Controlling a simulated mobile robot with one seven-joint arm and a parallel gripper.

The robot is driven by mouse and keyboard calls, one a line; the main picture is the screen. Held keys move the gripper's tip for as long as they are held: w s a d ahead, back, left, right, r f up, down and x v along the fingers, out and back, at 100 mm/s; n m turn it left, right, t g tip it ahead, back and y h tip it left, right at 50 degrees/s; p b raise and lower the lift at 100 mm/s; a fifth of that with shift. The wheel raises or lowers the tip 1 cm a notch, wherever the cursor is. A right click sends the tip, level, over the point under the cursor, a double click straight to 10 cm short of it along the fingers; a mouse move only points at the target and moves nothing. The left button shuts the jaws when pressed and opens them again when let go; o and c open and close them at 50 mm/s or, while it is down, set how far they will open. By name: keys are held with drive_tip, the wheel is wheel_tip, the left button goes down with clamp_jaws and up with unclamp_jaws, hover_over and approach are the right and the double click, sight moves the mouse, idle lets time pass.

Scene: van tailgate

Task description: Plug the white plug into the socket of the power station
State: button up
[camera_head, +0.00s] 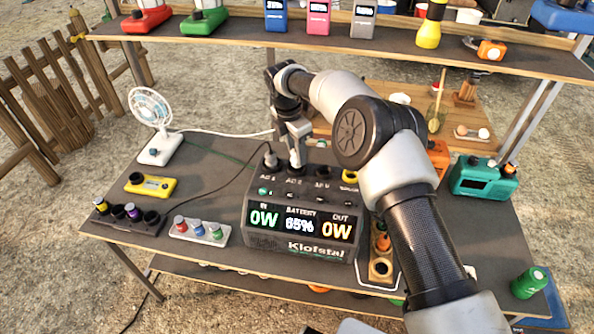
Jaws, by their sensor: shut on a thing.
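The power station (302,225) stands on the table, its display reading IN 0W, BATTERY 65%, OUT 0W. Its sockets are along the sloped top, with labels that look like AC 1 and AC 2. My gripper (297,141) points down over the AC 2 socket and is shut on the white plug (297,158), which is mostly hidden by the fingers. The plug looks roughly upright at the socket; I cannot tell whether it is seated. The white cable (225,133) runs from the white fan (154,125) to my gripper. A black plug (271,160) stands at AC 1.
A yellow device (150,185), a tray of colored knobs (199,231) and a dark block with round parts (128,215) lie on the left. A teal box (483,177) is on the right. A shelf (330,38) with several items crosses behind the arm.

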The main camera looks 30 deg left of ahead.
drive_tip(key=shift+f+b, duration=0.5)
drive_tip(key=shift+f, duration=0.55)
drive_tip(key=o, duration=1.1)
drive_tip(key=r, duration=0.5)
drive_tip(key=s+r, duration=0.1)
drive_tip(key=r, duration=0.5)
drive_tip(key=s+a+r, duration=0.1)
drive_tip(key=r, duration=0.5)
drive_tip(key=shift+s+a+r, duration=0.1)
drive_tip(key=shift+s, duration=0.05)
